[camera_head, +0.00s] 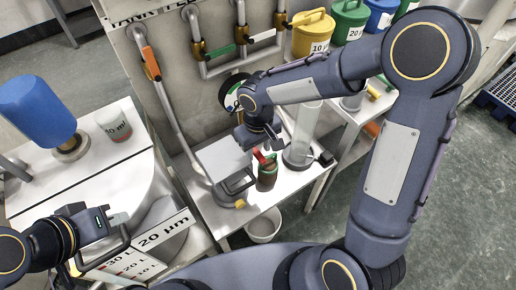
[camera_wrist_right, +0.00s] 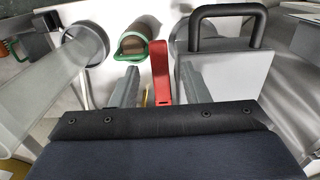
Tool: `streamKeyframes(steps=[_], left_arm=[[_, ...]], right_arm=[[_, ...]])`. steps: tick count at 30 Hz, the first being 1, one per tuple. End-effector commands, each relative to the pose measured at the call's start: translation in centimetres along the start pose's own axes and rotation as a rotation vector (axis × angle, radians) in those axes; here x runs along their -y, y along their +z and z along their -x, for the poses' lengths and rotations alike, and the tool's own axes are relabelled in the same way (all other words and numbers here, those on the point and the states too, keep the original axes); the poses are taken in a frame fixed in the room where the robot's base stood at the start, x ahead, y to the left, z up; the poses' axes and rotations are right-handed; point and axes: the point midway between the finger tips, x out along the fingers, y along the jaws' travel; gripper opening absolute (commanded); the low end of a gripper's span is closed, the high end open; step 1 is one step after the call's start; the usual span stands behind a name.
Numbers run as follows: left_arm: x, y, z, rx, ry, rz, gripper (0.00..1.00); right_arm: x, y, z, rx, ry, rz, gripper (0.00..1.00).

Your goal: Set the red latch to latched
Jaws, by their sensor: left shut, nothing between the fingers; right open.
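The red latch (camera_wrist_right: 160,72) is an upright-looking red strip in the right wrist view, between the two fingers of my right gripper (camera_wrist_right: 159,88). The fingers are open, with a gap visible on both sides of it. In the head view the red latch (camera_head: 258,157) is a small red piece just below my right gripper (camera_head: 266,143), by the edge of a grey box (camera_head: 220,158) with a black handle. The latch's base and exact setting are hard to tell. My left gripper (camera_head: 117,220) is shut and empty, far off at the lower left.
Pipes with valves (camera_head: 197,47) rise behind. A white bucket (camera_head: 263,226) is below the bench front. A blue cylinder (camera_head: 35,108) stands left.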

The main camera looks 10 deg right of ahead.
Motion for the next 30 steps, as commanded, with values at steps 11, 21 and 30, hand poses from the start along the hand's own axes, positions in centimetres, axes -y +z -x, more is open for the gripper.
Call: streamKeyframes(steps=[11,21,30], left_arm=[[0.02,0.01,-0.03,0.000,0.000,0.000,0.00],[0.02,0.01,-0.03,0.000,0.000,0.000,0.00],[0.01,0.00,-0.02,0.000,0.000,0.000,0.00]], right_arm=[[0.00,0.04,-0.88,0.000,-0.001,0.000,0.42],[0.00,0.03,-0.85,0.000,-0.001,0.000,0.00],[-0.03,0.03,-0.83,-0.001,-0.001,0.005,0.00]])
